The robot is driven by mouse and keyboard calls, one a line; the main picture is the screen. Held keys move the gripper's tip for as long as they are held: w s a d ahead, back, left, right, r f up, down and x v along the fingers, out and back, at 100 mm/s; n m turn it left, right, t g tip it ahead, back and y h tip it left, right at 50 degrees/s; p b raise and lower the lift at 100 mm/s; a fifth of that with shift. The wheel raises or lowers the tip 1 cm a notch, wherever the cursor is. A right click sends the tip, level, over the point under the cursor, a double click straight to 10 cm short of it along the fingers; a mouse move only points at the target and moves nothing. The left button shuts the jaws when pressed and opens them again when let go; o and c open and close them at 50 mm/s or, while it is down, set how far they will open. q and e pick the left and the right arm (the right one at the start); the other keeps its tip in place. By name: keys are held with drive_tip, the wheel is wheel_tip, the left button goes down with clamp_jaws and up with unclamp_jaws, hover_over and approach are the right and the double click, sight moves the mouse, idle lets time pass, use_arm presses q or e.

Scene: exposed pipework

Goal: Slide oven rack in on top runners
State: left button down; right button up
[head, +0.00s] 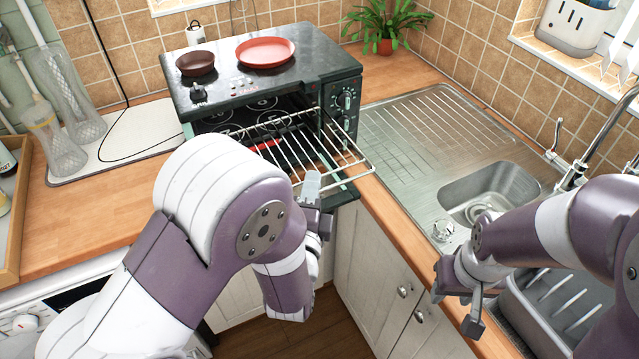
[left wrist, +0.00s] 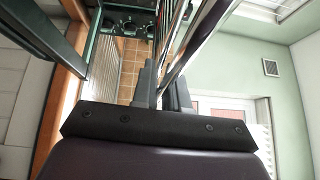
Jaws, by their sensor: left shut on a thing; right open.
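The wire oven rack (head: 300,150) sticks partly out of the front of the small dark green oven (head: 340,92) on the counter. Its back part is inside the opening and its front right corner hangs out over the counter edge. My left gripper (head: 312,185) is shut on the rack's front edge; the rack's bars also show between the fingers in the left wrist view (left wrist: 180,50). Which runners the rack lies on is hidden. My right gripper (head: 455,305) is open and empty, low at the right in front of the sink, away from the oven.
A brown bowl (head: 195,63) and a red plate (head: 265,51) sit on the oven top. The steel sink (head: 490,190) is right of the oven, with a dish rack (head: 550,310) near my right arm. A potted plant (head: 385,25) stands behind. The wooden counter left of the oven is partly clear.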

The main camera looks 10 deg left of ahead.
sight(289, 154)
use_arm(q)
drive_tip(key=shift+w, duration=0.1)
drive_tip(key=shift+w+a, duration=0.55)
drive_tip(key=shift+w, duration=0.2)
drive_tip(key=shift+w+a, duration=0.55)
drive_tip(key=shift+w, duration=0.2)
drive_tip(key=shift+w+a+f+b, duration=0.1)
drive_tip(key=shift+w+a, duration=0.45)
drive_tip(key=shift+w, duration=0.3)
drive_tip(key=shift+w+a+r+b, duration=0.1)
drive_tip(key=shift+w+a+b, duration=0.05)
drive_tip(key=shift+w+a, duration=0.55)
drive_tip(key=shift+w+a+f+b, duration=0.1)
drive_tip(key=shift+w+a, duration=0.35)
drive_tip(key=shift+w, duration=0.5)
drive_tip(key=shift+w+a+b, duration=0.35)
drive_tip(key=shift+w+a, duration=0.4)
drive_tip(key=shift+w, duration=0.4)
drive_tip(key=shift+w+a+b, duration=0.3)
drive_tip(key=shift+w+a, duration=0.5)
drive_tip(key=shift+w, duration=0.3)
drive_tip(key=shift+w+a+b, duration=0.35)
drive_tip(key=shift+w+a, duration=0.4)
drive_tip(key=shift+w, duration=0.4)
drive_tip(key=w+a+b, duration=0.2)
drive_tip(key=w+a, duration=0.2)
drive_tip(key=w, duration=0.3)
drive_tip(key=shift+a, duration=0.4)
drive_tip(key=shift+w, duration=0.1)
